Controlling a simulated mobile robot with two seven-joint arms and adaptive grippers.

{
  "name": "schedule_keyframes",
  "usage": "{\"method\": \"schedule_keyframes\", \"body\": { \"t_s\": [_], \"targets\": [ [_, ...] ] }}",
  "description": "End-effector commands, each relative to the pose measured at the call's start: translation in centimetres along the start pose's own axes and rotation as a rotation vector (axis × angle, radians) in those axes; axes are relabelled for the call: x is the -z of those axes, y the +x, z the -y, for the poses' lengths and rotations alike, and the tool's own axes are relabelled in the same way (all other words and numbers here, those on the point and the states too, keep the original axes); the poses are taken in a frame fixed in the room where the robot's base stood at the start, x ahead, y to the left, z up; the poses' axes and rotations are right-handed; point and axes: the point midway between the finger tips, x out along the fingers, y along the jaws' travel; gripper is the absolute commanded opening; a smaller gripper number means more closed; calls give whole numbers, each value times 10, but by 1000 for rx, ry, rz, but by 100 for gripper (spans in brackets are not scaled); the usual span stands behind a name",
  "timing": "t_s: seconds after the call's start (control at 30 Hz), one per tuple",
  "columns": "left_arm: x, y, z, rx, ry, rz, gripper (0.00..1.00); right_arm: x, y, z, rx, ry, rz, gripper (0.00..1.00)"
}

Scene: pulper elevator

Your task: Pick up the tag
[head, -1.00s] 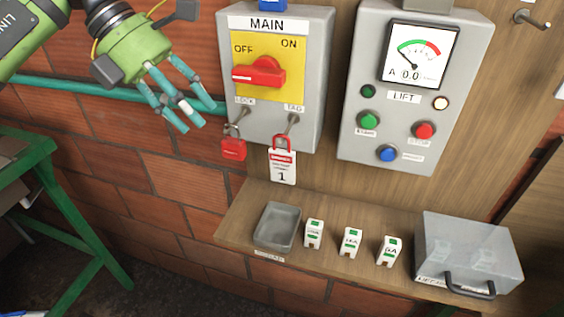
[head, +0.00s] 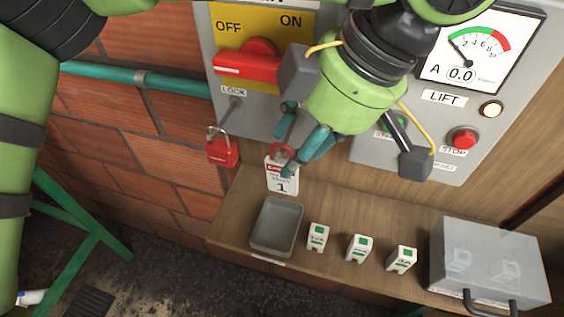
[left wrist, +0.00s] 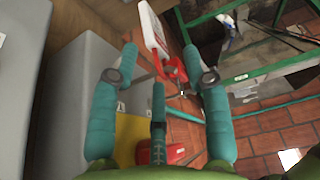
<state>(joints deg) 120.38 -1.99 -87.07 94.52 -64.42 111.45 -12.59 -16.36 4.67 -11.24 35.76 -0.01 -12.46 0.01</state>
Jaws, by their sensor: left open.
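In the left wrist view the white tag (left wrist: 152,32) lies beyond the open fingers of my left gripper (left wrist: 160,62), near the top middle. My right gripper is not in view.
A red padlock (head: 221,150) hangs left of the tag, below the red switch handle (head: 246,65). A grey tray (head: 277,226), several small white blocks and a clear-lidded box (head: 490,258) occupy the wooden shelf. The LIFT panel (head: 440,150) is at right.

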Motion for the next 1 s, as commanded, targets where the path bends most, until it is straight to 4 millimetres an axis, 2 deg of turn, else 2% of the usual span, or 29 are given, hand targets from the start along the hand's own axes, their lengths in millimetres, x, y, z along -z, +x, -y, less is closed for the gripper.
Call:
{"method": "schedule_keyframes", "body": {
  "t_s": [0.03,0.1,0.2,0.27,0.37,0.43,0.53,0.7,0.97,1.0],
  "targets": [
    [3,6,0,4,-1,-1,48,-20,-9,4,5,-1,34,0],
    [2,17,0,4,-1,0,48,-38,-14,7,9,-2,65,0],
    [2,28,0,3,-3,1,48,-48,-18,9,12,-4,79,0],
    [1,31,0,3,-3,3,48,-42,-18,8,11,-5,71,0],
    [2,37,0,3,-3,2,48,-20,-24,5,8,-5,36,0],
    [3,44,0,5,-1,2,48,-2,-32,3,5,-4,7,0],
    [4,58,0,5,-1,3,48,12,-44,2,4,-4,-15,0],
    [2,80,-1,4,-2,4,48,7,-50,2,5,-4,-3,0],
    [1,85,-1,1,-3,4,48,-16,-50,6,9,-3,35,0],
    [1,85,-1,1,-3,4,36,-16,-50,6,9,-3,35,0]
  ]
}}
